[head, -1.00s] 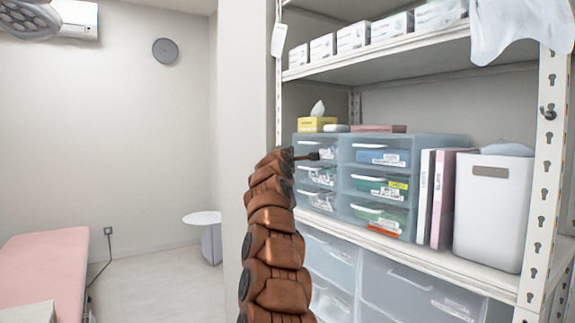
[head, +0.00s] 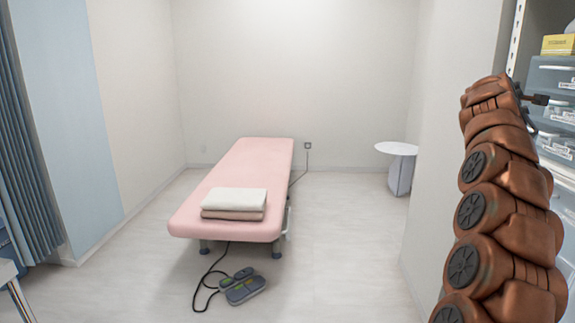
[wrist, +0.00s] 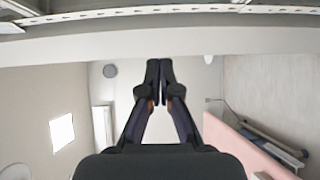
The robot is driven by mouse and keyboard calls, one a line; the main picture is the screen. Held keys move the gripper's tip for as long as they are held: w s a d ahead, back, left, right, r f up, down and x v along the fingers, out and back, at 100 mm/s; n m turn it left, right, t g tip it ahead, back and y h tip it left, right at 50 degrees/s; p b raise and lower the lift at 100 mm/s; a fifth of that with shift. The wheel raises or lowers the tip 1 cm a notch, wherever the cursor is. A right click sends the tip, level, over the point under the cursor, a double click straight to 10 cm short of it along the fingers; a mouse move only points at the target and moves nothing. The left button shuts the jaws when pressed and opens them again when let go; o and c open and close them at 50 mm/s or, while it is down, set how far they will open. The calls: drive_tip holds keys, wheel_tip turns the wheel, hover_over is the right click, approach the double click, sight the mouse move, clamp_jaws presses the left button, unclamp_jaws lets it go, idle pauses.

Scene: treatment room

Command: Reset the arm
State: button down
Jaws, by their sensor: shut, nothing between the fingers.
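My gripper (wrist: 159,68) shows in the wrist view with its two dark fingers pressed together and nothing between them. In the head view my copper-coloured arm stands raised at the right, and the gripper's dark tip (head: 540,99) pokes out at its top, in front of the drawer unit. Most of the gripper is hidden behind the arm there.
The drawer unit (head: 552,78) on the shelf is close to my arm at the right edge. A pink treatment bed (head: 245,165) bears folded towels (head: 234,199). A foot pedal (head: 243,288) lies on the floor, with a white round table (head: 397,149) farther back. Floor between is clear.

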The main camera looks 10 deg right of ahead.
drive_tip(key=s+a+f+m+g+y, duration=0.1)
drive_tip(key=a+f+y, duration=0.3)
drive_tip(key=a+f, duration=0.65)
drive_tip(key=s+a+f+g+y, duration=0.1)
drive_tip(key=a+f+y, duration=0.3)
drive_tip(key=a+f, duration=0.65)
drive_tip(key=s+a+f+m+g+y, duration=0.1)
drive_tip(key=s+a+f+g+y, duration=0.15)
drive_tip(key=s+a+f, duration=0.6)
drive_tip(key=s+a+f+m+g+y, duration=0.15)
drive_tip(key=s+a+f+g, duration=0.3)
drive_tip(key=s+a, duration=0.55)
drive_tip(key=s+a+f+m+g, duration=0.2)
drive_tip(key=s+f, duration=0.2)
drive_tip(key=s, duration=0.5)
drive_tip(key=s+a+f+m+g+y, duration=0.15)
drive_tip(key=s+f, duration=0.25)
drive_tip(key=s, duration=0.5)
drive_tip(key=s+a+f+m+g, duration=0.15)
drive_tip(key=s+f, duration=0.25)
drive_tip(key=s, duration=0.5)
wheel_tip(320, 180, up, 24)
drive_tip(key=s+a+p, duration=0.1)
drive_tip(key=s+p, duration=0.1)
drive_tip(key=p, duration=2)
drive_tip(key=shift+f, duration=0.15)
drive_tip(key=shift+d, duration=0.1)
